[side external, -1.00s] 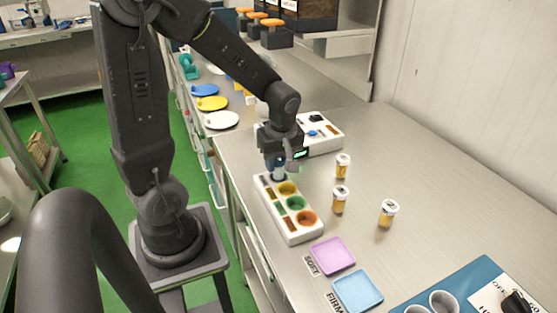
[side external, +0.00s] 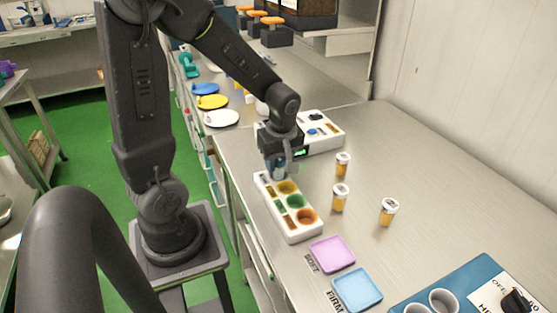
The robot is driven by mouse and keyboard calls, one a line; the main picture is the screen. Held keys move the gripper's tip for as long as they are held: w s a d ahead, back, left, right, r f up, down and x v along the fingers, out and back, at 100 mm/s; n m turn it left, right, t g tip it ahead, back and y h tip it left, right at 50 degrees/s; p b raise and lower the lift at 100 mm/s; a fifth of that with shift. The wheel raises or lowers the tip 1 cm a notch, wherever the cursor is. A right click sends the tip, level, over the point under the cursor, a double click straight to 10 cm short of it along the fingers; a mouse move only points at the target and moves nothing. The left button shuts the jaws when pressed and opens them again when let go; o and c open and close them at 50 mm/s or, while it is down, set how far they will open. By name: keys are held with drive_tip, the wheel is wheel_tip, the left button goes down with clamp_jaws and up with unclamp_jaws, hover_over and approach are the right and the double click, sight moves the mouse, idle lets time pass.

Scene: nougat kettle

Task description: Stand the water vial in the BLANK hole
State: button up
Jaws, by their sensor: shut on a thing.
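My gripper (side external: 278,166) is over the far end of a white holder block (side external: 291,230) and is shut on a small clear-bluish vial (side external: 278,173), mostly hidden by the fingers. The vial looks upright. Its lower end is at or just above the block's far end; I cannot tell whether it is in a hole.
Several amber vials with white caps stand right of the block, the nearest being one vial (side external: 340,198). A white device (side external: 325,137) stands behind the gripper. A purple tray (side external: 332,254) and a blue tray (side external: 357,289) lie in front.

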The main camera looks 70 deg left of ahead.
idle(0.3)
drive_tip(key=o, duration=1.6)
drive_tip(key=shift+c, duration=0.2)
drive_tip(key=shift+r, duration=3.45)
drive_tip(key=shift+d, duration=0.1)
drive_tip(key=s+d+r+m+t+h, duration=0.1)
drive_tip(key=s+d+r+m+t, duration=0.1)
drive_tip(key=d+m, duration=0.4)
drive_tip(key=s+d+r+m+t, duration=0.3)
drive_tip(key=s+d+r+m, duration=0.2)
drive_tip(key=m, duration=0.7)
drive_tip(key=shift+d+r+t+h, duration=0.2)
drive_tip(key=shift+d+t+h, duration=0.15)
drive_tip(key=shift+d, duration=0.5)
